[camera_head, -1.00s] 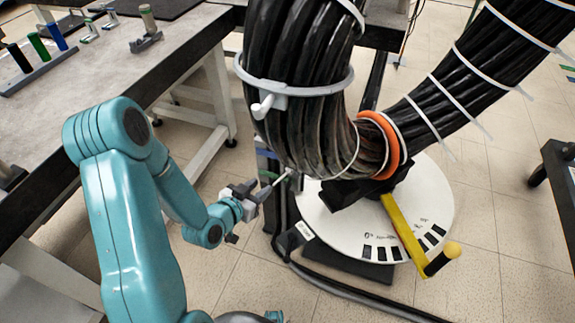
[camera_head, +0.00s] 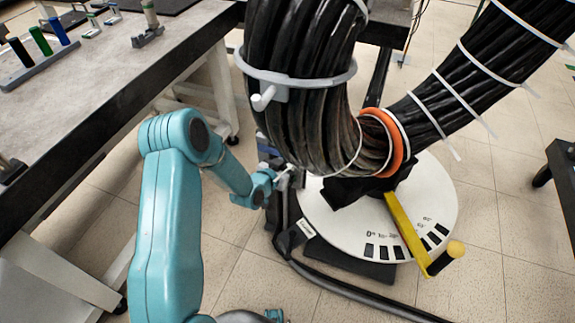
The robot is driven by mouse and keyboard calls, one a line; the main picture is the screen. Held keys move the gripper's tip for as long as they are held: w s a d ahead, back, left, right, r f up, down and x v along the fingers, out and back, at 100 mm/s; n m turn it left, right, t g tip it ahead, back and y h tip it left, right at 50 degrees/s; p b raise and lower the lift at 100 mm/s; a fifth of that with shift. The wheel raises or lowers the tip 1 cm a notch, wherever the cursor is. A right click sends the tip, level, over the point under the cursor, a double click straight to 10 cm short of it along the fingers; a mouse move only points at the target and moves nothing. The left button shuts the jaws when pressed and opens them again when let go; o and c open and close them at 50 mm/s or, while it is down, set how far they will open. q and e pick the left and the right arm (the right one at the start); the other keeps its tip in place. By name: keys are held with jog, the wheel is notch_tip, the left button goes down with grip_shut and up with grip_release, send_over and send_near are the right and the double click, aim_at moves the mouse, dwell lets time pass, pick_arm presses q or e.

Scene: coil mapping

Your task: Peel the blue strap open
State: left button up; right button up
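A thick bundle of black cables (camera_head: 300,120) hangs down and curves to the upper right, with light ties and an orange ring (camera_head: 395,142) around it. No blue strap can be made out clearly. A small dark bluish piece (camera_head: 266,150) shows at the bundle's lower left, and I cannot tell whether it is the strap. My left gripper (camera_head: 287,178) is at the bundle's lower left edge, close to that piece. Its fingers are small and partly hidden, so contact and opening cannot be told.
A white round dial plate (camera_head: 330,232) with a yellow handle (camera_head: 408,235) lies below the bundle. A grey workbench (camera_head: 120,85) with coloured cylinders stands at left. A black cable (camera_head: 345,290) runs along the tiled floor. A dark table edge is at right.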

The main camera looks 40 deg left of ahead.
pick_arm(q)
grip_shut()
jog(key=shift+d, duration=0.1)
dwell(1.2)
